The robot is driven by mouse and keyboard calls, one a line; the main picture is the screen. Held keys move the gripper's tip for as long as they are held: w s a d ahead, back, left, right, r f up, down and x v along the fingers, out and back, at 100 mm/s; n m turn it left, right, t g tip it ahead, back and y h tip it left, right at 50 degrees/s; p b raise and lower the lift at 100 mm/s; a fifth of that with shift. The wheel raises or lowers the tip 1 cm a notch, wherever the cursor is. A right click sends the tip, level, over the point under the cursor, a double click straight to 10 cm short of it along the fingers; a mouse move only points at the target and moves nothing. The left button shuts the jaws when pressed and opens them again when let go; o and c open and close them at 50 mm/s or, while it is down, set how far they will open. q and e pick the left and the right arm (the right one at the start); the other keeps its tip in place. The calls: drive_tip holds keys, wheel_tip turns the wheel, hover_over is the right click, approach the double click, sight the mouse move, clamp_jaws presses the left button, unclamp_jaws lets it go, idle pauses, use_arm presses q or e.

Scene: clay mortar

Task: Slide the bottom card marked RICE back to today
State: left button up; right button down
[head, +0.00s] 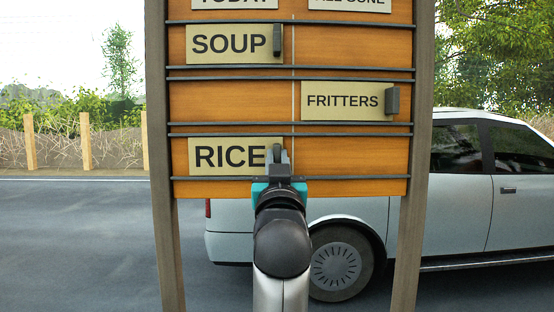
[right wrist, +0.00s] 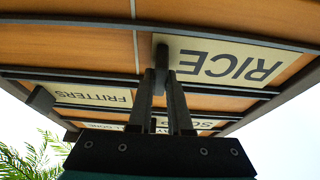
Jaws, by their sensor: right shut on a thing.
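The RICE card (head: 220,156) sits in the bottom row of the wooden board, in the left column under the TODAY heading (head: 235,3). Its left end is close to the left post. In the right wrist view the card (right wrist: 235,60) appears upside down, with its dark grip block (right wrist: 162,54) at one end. My right gripper (head: 279,155) is shut on this block, and its fingers (right wrist: 163,75) reach up to it in the wrist view. The gripper hides part of the block in the head view. My left gripper is out of view.
The SOUP card (head: 228,44) is in the left column above. The FRITTERS card (head: 342,101) is in the right column, under a partly cut-off heading (head: 349,4). Dark rails (head: 340,134) bound each row. A car (head: 470,200) stands behind the board.

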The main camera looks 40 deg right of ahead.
drive_tip(key=c, duration=1)
unclamp_jaws()
drive_tip(key=shift+w+a, duration=0.15)
drive_tip(key=shift+a, duration=0.1)
drive_tip(key=shift+c, duration=0.2)
drive_tip(key=shift+o, duration=1)
drive_tip(key=shift+d, duration=0.1)
drive_tip(key=b+v, duration=1.5)
drive_tip(key=b, duration=0.2)
drive_tip(key=shift+b, duration=0.35)
